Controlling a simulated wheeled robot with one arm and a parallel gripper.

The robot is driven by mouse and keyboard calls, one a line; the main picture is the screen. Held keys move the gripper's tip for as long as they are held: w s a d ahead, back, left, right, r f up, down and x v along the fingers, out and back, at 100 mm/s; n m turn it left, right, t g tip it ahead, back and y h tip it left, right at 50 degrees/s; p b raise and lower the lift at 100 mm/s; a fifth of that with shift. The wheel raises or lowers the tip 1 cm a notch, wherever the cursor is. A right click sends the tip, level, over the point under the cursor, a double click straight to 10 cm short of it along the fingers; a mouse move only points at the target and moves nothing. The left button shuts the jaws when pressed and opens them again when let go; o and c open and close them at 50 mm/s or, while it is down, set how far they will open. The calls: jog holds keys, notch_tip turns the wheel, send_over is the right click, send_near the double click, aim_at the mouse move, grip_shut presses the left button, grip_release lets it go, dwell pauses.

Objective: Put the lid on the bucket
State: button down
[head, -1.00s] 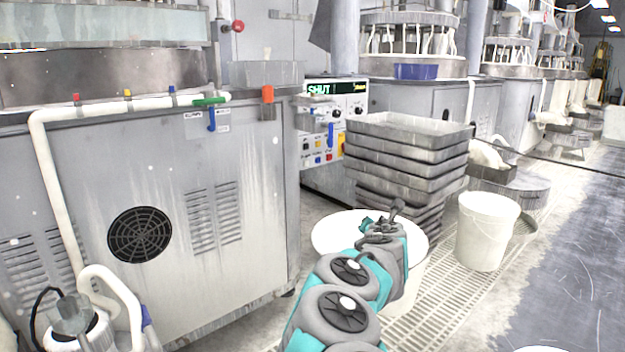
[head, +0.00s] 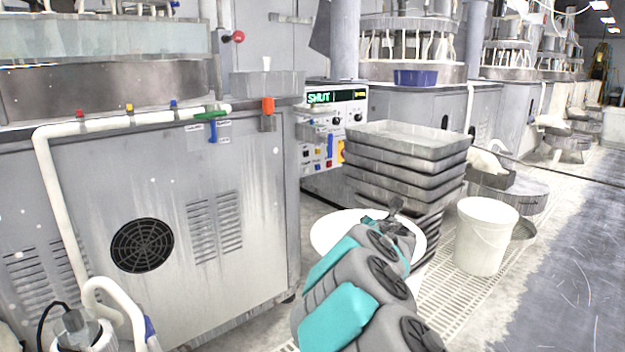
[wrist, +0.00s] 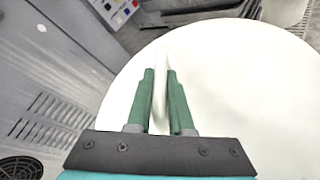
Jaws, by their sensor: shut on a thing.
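My gripper (head: 375,222) is at the white round lid (head: 332,234), in front of the tray stack. In the wrist view, the green fingers of my gripper (wrist: 160,78) are shut on a thin white raised part of the lid (wrist: 235,95). The lid looks about level. My arm covers its near right side and what lies below, so I cannot tell whether it touches anything underneath. A white bucket (head: 482,240) stands upright on the floor grating to the right, apart from the lid. Its top looks pale, and I cannot tell whether it is open.
A stack of grey trays (head: 405,155) stands just behind the lid. A grey machine cabinet (head: 240,170) with a round vent closes off the left. A control panel (head: 335,120) is behind. The grey floor (head: 570,240) at the right is mostly clear.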

jog(key=shift+r+p, duration=0.45)
jog(key=shift+r, duration=0.4)
jog(key=s+f, duration=0.1)
jog(key=s+a+f+m+h, duration=0.1)
jog(key=s, duration=0.1)
jog(key=s+h, duration=0.1)
jog(key=s, duration=0.1)
jog(key=shift+s+a+f+m, duration=0.2)
jog(key=shift+a+f+m, duration=0.1)
jog(key=shift+a+f, duration=0.1)
jog(key=s, duration=0.2)
jog(key=s+d+m+h, duration=0.1)
jog(key=s+h, duration=0.1)
jog(key=s, duration=0.1)
jog(key=shift+s+d+m+g, duration=0.3)
jog(key=shift+m, duration=0.1)
jog(key=shift+s, duration=0.1)
jog(key=shift+d, duration=0.1)
